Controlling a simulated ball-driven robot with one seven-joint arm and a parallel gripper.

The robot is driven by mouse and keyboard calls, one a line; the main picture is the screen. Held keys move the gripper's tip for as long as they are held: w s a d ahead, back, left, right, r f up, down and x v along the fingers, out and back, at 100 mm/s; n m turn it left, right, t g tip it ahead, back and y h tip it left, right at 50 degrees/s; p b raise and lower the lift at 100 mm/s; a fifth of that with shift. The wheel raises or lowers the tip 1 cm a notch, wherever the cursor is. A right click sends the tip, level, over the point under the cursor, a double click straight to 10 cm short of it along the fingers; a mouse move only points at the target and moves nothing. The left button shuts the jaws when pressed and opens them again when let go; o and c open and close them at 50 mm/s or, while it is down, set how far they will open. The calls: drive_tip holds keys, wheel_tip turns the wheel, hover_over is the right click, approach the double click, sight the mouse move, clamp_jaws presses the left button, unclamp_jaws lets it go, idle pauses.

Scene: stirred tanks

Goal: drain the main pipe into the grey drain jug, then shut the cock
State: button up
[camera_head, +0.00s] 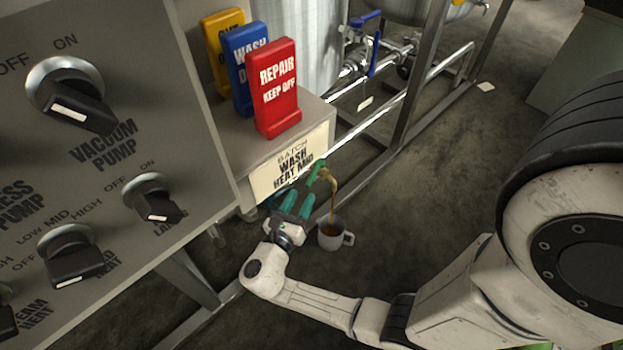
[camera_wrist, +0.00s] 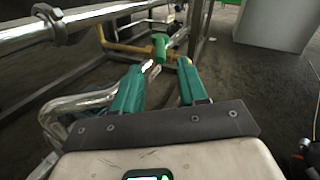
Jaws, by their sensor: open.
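The green cock handle (camera_head: 320,170) sits at a brass spout below the sign board. A brown stream (camera_head: 332,190) falls from the spout into the grey drain jug (camera_head: 330,239), which stands upright on the floor with brown liquid inside. In the wrist view the green handle (camera_wrist: 160,46) is ahead of my fingertips, on a brass branch (camera_wrist: 128,49). My gripper (camera_head: 298,195) is open, with its teal fingers pointing at the handle and nothing between them. The same open fingers show in the wrist view (camera_wrist: 167,66). The jug is not clearly visible there. The shiny main pipe (camera_head: 408,96) runs behind.
A control panel (camera_head: 110,190) with black knobs fills the left. Yellow, blue and red tags (camera_head: 277,88) stand on a ledge above the sign board (camera_head: 290,165). Frame legs (camera_head: 422,75) and a blue-handled valve (camera_head: 372,52) are behind. Floor right of the jug is open.

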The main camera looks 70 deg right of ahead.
sight(319, 164)
drive_tip(key=d+b, duration=0.2)
drive_tip(key=d, duration=0.6)
drive_tip(key=shift+s, duration=0.2)
drive_tip(key=shift+c, duration=0.3)
clamp_jaws()
